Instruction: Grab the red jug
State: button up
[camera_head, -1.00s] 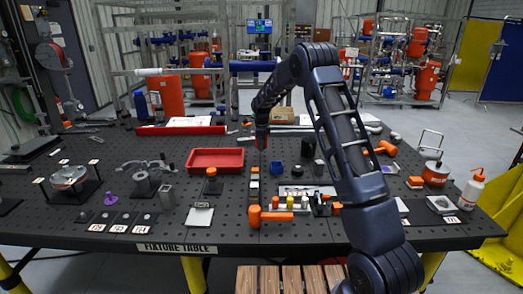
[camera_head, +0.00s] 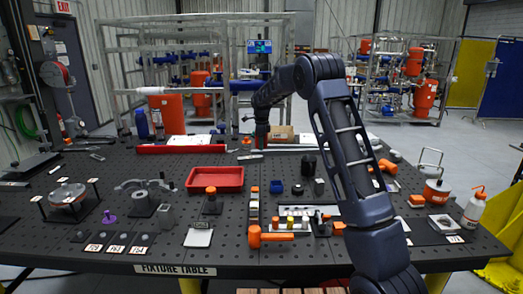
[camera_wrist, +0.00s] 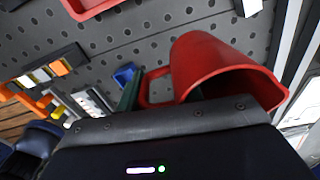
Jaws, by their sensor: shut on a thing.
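The red jug (camera_wrist: 215,68) shows large in the wrist view, tipped in the picture, with its open mouth toward the lower right and its loop handle on the left. My gripper (camera_wrist: 142,88) is at the handle, with a green finger beside it. It is shut on the jug, seemingly by the handle; the exact contact is partly hidden by the gripper body. In the head view my gripper (camera_head: 262,142) is over the back middle of the table, and I cannot make out the jug there.
The dark fixture table (camera_head: 120,225) carries a red tray (camera_head: 215,190), an orange mallet (camera_head: 270,236), a blue cup (camera_head: 276,186) and a long red bar (camera_head: 180,149). A cardboard box (camera_head: 281,132) is behind my gripper. A white bottle (camera_head: 473,207) stands at the right edge.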

jog(key=shift+r, duration=1.95)
jog(key=shift+r, duration=0.15)
dwell(1.6)
